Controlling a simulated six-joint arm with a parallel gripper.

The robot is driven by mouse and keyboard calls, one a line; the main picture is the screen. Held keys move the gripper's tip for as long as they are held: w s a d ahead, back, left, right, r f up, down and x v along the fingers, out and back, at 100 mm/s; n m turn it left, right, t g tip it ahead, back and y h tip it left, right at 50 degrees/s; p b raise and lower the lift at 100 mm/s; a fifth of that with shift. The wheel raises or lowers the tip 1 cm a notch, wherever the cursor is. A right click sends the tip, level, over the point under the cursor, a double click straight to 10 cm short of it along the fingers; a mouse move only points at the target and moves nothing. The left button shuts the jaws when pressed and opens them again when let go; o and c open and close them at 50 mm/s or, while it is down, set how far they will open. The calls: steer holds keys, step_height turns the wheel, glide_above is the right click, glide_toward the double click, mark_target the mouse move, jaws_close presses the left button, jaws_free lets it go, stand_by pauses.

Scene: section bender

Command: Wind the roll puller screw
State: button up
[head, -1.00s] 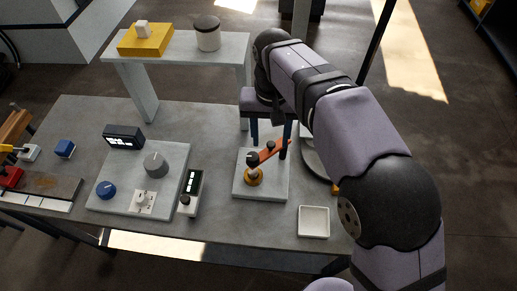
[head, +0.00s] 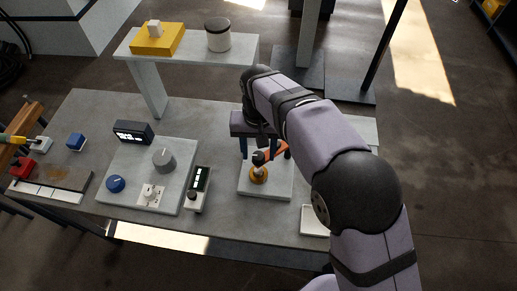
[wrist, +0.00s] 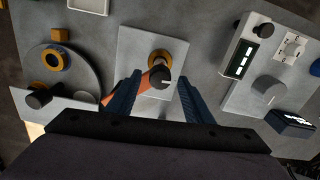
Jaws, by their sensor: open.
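The roll puller stands on a light square plate (head: 279,190), with a brass-coloured base ring (head: 259,175) and a black knob (head: 258,158). An orange arm (head: 276,152) reaches out from the top. In the wrist view the black knob (wrist: 160,77) carries a white mark, and the orange arm (wrist: 139,84) runs toward the lower left. My gripper (wrist: 157,92) is open, its blue fingers on either side of the knob and arm. In the head view my gripper (head: 265,147) hangs just above and behind the knob. Contact with the arm cannot be told. The arm's far end is partly hidden by a finger.
A control panel (head: 130,180) with dials stands to the left, with a small display unit (head: 200,180) beside the plate. A white tray (head: 313,221) lies at the right front, partly hidden by my arm. A raised shelf (head: 188,46) stands at the back left.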

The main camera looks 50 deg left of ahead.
steer(key=shift+f, duration=0.4)
steer(key=c, duration=1)
steer(key=shift+c, duration=0.2)
steer(key=shift+m, duration=0.3)
